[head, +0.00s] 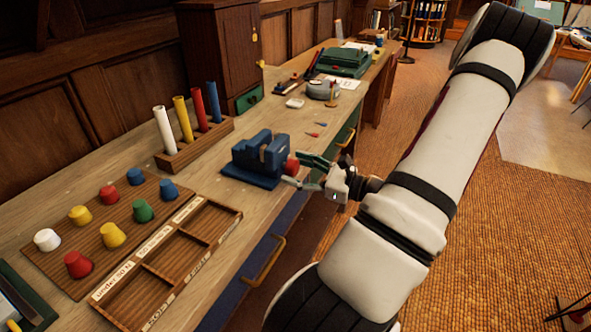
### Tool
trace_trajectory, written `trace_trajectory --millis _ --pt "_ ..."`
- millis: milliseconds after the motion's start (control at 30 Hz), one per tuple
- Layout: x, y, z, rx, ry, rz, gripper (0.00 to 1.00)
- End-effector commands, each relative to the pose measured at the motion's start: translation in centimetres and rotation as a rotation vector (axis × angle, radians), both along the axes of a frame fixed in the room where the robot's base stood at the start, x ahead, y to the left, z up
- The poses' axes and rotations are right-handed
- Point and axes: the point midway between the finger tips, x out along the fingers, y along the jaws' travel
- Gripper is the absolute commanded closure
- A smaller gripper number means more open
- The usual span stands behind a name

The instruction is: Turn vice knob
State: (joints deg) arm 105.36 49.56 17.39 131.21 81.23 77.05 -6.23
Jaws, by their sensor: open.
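A blue vice (258,157) stands on the wooden bench near its front edge. Its red knob (291,166) sticks out on the right side, toward the edge. My gripper (299,171) reaches in from the right, with its fingers spread open around or very close to the knob. I cannot tell whether the fingers touch the knob. Part of the knob is hidden by the gripper.
A wooden board (46,268) with several coloured knobs and a divided tray (224,222) lie left of the vice. A rack (172,157) of coloured rods stands behind it. Small screwdrivers (314,134) lie beyond. Drawer handles (262,270) project below the bench edge.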

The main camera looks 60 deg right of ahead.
Motion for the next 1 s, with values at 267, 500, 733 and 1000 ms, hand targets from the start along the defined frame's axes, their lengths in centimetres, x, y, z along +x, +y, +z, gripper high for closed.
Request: trace_trajectory --millis 267,500,733,1000 --pt "0.80 0.05 0.01 0.001 0.000 -0.001 0.41" --pt "0.78 0.05 0.01 0.001 0.000 -0.001 0.64" --pt "0.78 0.06 0.02 0.002 0.000 -0.001 0.90" --pt "0.76 0.15 0.12 0.059 0.005 0.002 0.90"
